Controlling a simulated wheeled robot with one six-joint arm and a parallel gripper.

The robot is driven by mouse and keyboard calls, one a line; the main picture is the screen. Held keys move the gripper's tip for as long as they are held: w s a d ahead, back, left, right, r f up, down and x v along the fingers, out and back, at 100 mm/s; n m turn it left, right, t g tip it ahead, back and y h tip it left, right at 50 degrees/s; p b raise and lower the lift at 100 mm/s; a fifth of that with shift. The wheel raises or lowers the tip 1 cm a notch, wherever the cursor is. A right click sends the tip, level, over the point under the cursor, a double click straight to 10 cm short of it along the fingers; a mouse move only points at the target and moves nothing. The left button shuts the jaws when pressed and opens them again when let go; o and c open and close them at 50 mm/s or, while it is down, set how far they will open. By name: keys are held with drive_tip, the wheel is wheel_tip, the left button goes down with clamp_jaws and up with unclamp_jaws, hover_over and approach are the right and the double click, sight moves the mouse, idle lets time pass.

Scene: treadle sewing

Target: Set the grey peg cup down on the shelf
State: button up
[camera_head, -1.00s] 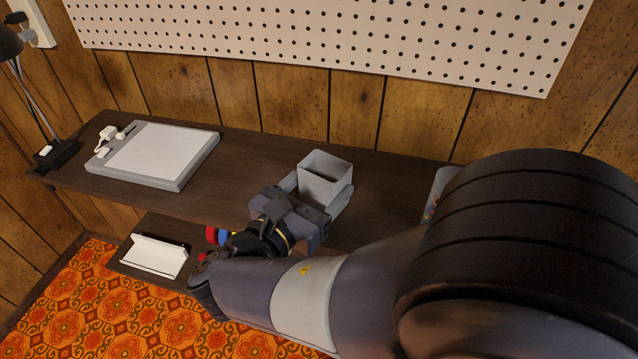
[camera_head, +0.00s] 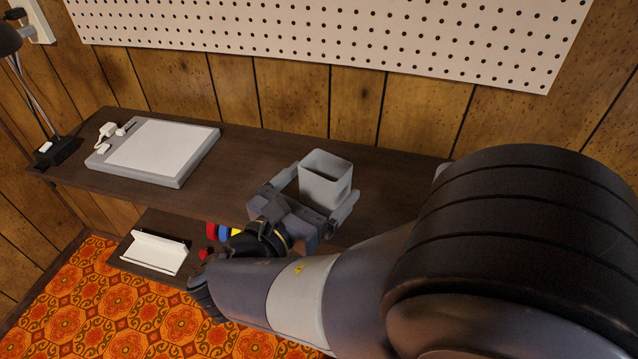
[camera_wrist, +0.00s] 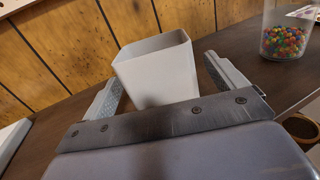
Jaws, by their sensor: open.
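The grey peg cup (camera_head: 323,178) stands upright on the dark brown shelf (camera_head: 240,165), right of its middle. It is square and open-topped; its inside looks empty from above. My gripper (camera_head: 322,184) is open around the cup, one finger on each side, with gaps between fingers and walls. In the wrist view the cup (camera_wrist: 158,72) stands between the two spread fingers of my gripper (camera_wrist: 165,80), beyond the palm. The cup's lower front is hidden there by the palm.
A pale flat panel in a grey frame (camera_head: 160,150) lies on the shelf's left part, with a lamp (camera_head: 45,110) beyond it. A jar of coloured beads (camera_wrist: 286,38) stands right of the cup. A white tray (camera_head: 157,253) sits on a lower shelf. A pegboard (camera_head: 330,35) hangs above.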

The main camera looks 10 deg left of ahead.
drive_tip(key=p+v, duration=0.2)
drive_tip(key=v, duration=0.8)
drive_tip(key=b+x, duration=0.2)
drive_tip(key=x, duration=0.8)
drive_tip(key=shift+w+d, duration=0.15)
drive_tip(key=shift+w, duration=0.1)
drive_tip(key=shift+r, duration=0.35)
